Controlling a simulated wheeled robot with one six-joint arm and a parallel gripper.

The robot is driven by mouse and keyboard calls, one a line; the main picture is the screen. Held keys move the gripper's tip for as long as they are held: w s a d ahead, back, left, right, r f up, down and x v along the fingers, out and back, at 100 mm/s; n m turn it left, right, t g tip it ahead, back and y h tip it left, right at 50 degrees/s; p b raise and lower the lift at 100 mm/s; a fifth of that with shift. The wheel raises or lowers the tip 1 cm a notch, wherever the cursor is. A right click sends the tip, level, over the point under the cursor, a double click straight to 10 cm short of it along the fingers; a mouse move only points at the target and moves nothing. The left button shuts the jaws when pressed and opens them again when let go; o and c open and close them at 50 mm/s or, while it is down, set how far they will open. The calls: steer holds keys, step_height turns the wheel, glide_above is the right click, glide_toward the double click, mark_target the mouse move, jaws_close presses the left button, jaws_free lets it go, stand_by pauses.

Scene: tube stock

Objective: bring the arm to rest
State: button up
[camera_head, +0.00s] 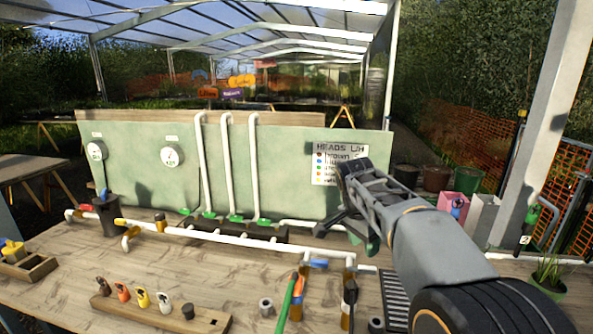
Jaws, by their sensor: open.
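My arm (440,240) reaches in from the lower right, over the right part of the wooden workbench (230,265). My gripper (340,198) is at its far end, raised in front of the green back panel, just below the sign on it. It is open and I see nothing held in it. A dark green piece (372,244) shows below the wrist; I cannot tell whether it belongs to the arm or stands behind it.
White pipes (240,240) with coloured valves run across the bench before the green panel (290,150). A wooden rack (160,318) with coloured heads stands at the front. A potted plant (548,280) is at right.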

steer(key=s+f+n+t+y, duration=0.1)
steer(key=s+f+n, duration=0.2)
steer(key=s, duration=0.3)
steer(key=s+f+n+t, duration=0.1)
steer(key=s+f+n, duration=0.2)
steer(key=s+n, duration=0.2)
steer(key=s+f+n+t+y+p, duration=0.1)
steer(key=s+f+n, duration=0.2)
steer(key=s, duration=0.5)
steer(key=shift+a+n+y, duration=0.3)
steer(key=shift+a+n, duration=0.05)
steer(key=shift+n, duration=0.35)
